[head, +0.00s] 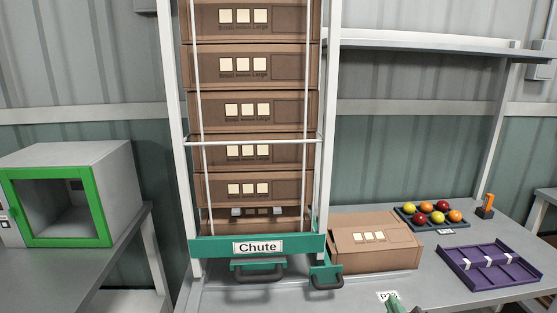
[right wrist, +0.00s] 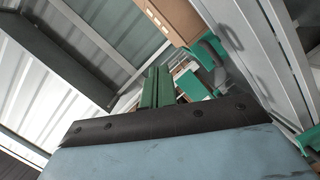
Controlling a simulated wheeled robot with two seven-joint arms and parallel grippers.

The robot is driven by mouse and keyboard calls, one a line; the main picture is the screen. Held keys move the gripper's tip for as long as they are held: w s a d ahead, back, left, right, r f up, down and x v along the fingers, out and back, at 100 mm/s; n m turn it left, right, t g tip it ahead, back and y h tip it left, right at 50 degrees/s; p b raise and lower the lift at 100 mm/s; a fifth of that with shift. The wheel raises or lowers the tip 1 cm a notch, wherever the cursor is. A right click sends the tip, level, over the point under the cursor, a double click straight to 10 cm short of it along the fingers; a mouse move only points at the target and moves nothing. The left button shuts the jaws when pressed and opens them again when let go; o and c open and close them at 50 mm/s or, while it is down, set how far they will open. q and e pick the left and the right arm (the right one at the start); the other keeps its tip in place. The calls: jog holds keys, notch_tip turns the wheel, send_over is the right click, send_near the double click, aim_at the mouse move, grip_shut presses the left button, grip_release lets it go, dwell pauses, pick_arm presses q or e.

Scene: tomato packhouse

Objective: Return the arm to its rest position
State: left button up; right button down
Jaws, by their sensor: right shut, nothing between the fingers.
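My right gripper (head: 394,303) shows only as green fingertips at the bottom edge of the head view, over the front of the table near a white label (head: 386,295). In the right wrist view its two green fingers (right wrist: 157,88) lie side by side, shut and empty. The rest of the right arm is below the head view. My left gripper is in neither view.
A chute (head: 257,247) holds a tall stack of brown cartons (head: 300,113). A closed carton (head: 375,248), a dark tray of tomatoes (head: 448,224) and a purple tray (head: 490,280) stand on the table. A green-framed box (head: 107,205) stands left.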

jog(key=s+f+m+g+y, duration=0.1)
jog(key=s+f+m+g, duration=0.45)
jog(key=s, duration=0.65)
jog(key=s+f+m+g+y, duration=0.1)
jog(key=s+f+m+g, duration=0.2)
jog(key=s+f+g, duration=0.7)
jog(key=s+d+f+t, duration=0.1)
jog(key=s+f, duration=0.1)
jog(key=f, duration=1)
jog(key=s+d+f+t, duration=0.1)
jog(key=f, duration=1.2)
jog(key=s+d+f+g, duration=0.1)
jog(key=s+d+f, duration=0.1)
jog(key=s+f, duration=0.5)
jog(key=s+d+f+h, duration=0.1)
jog(key=s+d+f, duration=0.2)
jog(key=s+f, duration=0.4)
jog(key=s, duration=0.2)
jog(key=shift+s+n+g, duration=0.3)
jog(key=shift+n+g, duration=0.05)
jog(key=shift+s, duration=0.15)
